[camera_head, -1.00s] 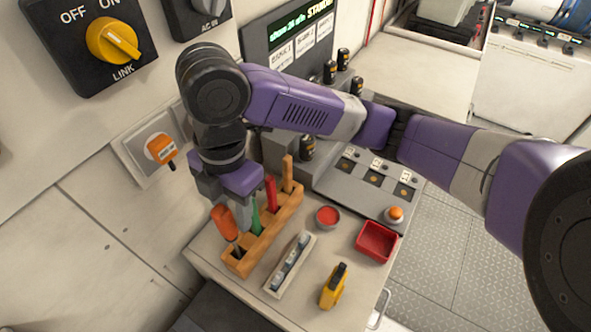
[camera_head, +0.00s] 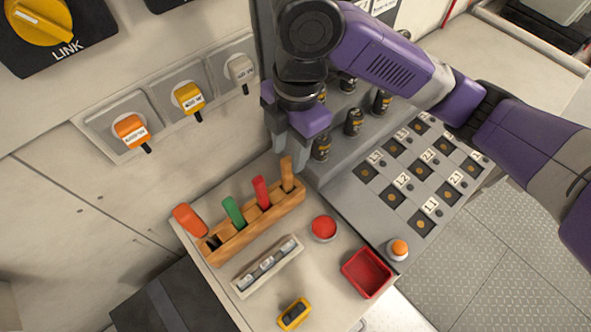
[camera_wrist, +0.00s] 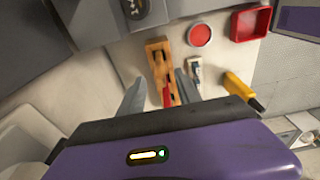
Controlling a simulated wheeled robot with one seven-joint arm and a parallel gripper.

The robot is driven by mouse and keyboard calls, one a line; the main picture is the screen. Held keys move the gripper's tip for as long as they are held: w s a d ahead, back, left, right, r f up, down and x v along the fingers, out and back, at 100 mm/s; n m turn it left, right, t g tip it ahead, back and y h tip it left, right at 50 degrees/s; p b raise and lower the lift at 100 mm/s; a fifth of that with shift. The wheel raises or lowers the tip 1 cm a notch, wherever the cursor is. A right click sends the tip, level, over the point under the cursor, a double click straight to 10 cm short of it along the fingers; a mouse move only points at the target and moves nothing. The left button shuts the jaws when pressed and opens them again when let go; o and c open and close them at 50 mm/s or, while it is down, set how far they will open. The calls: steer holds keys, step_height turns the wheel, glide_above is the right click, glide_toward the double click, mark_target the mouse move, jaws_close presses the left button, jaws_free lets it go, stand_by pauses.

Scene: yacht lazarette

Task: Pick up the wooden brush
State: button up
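A light wooden handle (camera_head: 287,173), which looks like the brush, stands upright in the right end slot of a wooden rack (camera_head: 232,247). Its lower end is hidden in the rack. My gripper (camera_head: 289,158) is open and empty, pointing down close behind and above this handle in the head view. In the wrist view the two fingers of my gripper (camera_wrist: 160,92) are spread. The wooden rack (camera_wrist: 153,44) shows beyond the fingertips, with a red handle (camera_wrist: 167,95) between the fingers in the picture.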

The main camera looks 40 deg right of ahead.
mark_target(286, 174)
steer(key=f, duration=0.5)
steer(key=a+f+p, duration=0.1)
steer(key=f, duration=0.1)
steer(key=shift+f, duration=0.15)
steer(key=shift+a, duration=0.1)
jaws_close()
